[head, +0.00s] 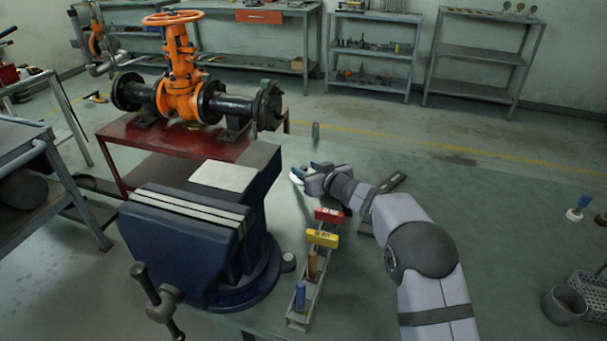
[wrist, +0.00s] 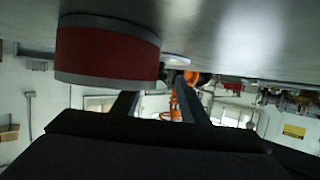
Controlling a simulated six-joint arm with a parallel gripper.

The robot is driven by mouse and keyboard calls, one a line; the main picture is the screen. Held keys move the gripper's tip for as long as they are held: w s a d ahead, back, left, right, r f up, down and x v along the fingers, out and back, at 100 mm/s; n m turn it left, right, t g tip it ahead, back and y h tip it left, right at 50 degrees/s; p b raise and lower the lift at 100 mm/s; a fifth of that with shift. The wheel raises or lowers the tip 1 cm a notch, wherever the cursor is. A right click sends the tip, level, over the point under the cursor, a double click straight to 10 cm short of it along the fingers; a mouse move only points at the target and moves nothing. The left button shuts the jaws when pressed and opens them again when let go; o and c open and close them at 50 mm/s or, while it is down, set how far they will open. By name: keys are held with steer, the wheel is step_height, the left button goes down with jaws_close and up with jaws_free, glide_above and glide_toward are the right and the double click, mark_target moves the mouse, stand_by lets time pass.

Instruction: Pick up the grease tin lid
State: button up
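A small white disc (head: 297,175), which looks like the grease tin lid, lies on the green-grey bench top beside the vise. It is partly hidden by my gripper (head: 314,172), which is low over the bench just right of it. The wrist view appears upside down, with the bench top along its upper edge. There, my gripper's two dark fingers (wrist: 160,105) stand apart with nothing seen between them. A pale, flat round thing (wrist: 177,61), probably the lid, lies beyond the fingertips. A red cylinder with grey rims (wrist: 108,52), possibly the tin, stands close beside the fingers.
A blue vise (head: 190,235) stands to the left. A rack (head: 302,318) with red, yellow and blue-handled items runs in front of my gripper. A grey cylinder (head: 315,133) stands near the far bench edge. A metal cup (head: 564,305) is at right. The bench between is mostly clear.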

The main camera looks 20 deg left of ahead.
steer(key=shift+p+x, duration=0.4)
steer(key=shift+x, duration=1.05)
jaws_close()
